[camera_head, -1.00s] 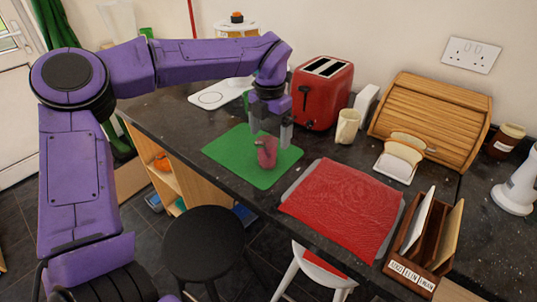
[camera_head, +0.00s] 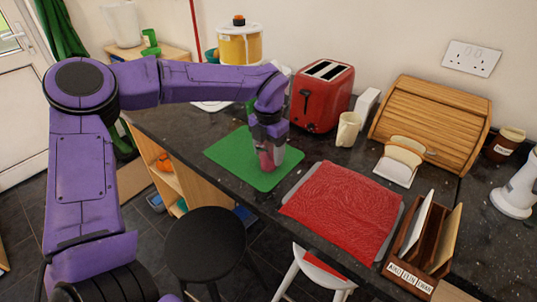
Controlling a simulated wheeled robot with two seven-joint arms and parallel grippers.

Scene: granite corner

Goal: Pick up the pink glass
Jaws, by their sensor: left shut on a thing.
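The pink glass (camera_head: 266,160) stands on the green mat (camera_head: 232,160) on the dark counter. My left gripper (camera_head: 268,155) points down over it, with its fingers at the sides of the glass. The left gripper is shut on the pink glass, and the fingers and wrist hide much of it. The glass looks upright and low at the mat; I cannot tell whether its base touches it. My right gripper is not in view.
A red toaster (camera_head: 321,97) and a cream mug (camera_head: 348,129) stand behind and right of the mat. A red cloth on a tray (camera_head: 342,207) lies to the right, before a bread bin (camera_head: 433,120). A black stool (camera_head: 205,245) stands in front of the counter.

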